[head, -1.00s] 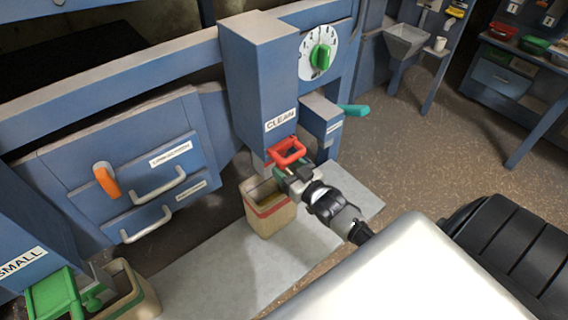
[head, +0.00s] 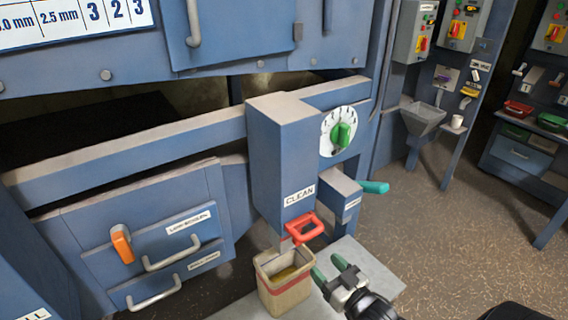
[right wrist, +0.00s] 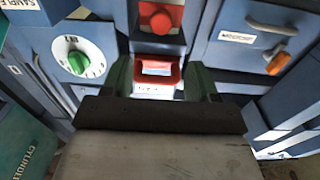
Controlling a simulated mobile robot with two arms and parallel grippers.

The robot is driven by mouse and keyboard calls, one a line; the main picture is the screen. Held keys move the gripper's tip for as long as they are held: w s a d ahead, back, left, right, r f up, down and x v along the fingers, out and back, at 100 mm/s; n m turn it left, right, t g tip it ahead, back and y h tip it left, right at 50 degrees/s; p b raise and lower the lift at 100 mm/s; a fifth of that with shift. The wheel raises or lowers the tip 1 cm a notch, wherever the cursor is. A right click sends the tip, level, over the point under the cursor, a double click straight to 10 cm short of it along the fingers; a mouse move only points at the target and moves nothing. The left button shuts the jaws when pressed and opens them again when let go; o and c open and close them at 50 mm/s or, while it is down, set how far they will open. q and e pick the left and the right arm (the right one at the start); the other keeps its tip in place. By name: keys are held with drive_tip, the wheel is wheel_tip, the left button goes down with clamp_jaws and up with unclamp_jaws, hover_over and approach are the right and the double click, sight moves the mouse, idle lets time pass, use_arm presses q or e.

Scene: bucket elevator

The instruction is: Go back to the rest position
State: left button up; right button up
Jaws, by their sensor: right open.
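My right gripper (head: 328,269) is open, its green fingers apart, just below and to the right of the red handle (head: 304,228) on the CLEAN chute (head: 285,165). In the head view there is a gap between the fingers and the handle. In the right wrist view the red handle (right wrist: 158,68) shows ahead, between the two fingers of the gripper (right wrist: 160,80). My left gripper is not in view.
A tan bin (head: 286,296) with a red band and some grain-like contents stands under the chute, close to my right gripper. Drawers (head: 150,235) are at left; open floor (head: 450,250) lies at right.

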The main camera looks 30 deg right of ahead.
drive_tip(key=s+a+f+g+h, duration=0.1)
drive_tip(key=s+f+g, duration=0.35)
drive_tip(key=f, duration=0.85)
drive_tip(key=s+a+f+g, duration=0.1)
drive_tip(key=s+f+g, duration=0.4)
drive_tip(key=f, duration=0.9)
drive_tip(key=s+a+f+g, duration=0.2)
drive_tip(key=s+f, duration=0.3)
drive_tip(key=s, duration=0.3)
drive_tip(key=s+a+f+n+g, duration=0.1)
drive_tip(key=s+a+f+g, duration=0.2)
drive_tip(key=s+f, duration=0.2)
drive_tip(key=s+a+f+g, duration=0.2)
drive_tip(key=s+f, duration=0.2)
drive_tip(key=s, duration=0.7)
drive_tip(key=shift+a+f+n, duration=0.4)
drive_tip(key=shift+g, duration=0.25)
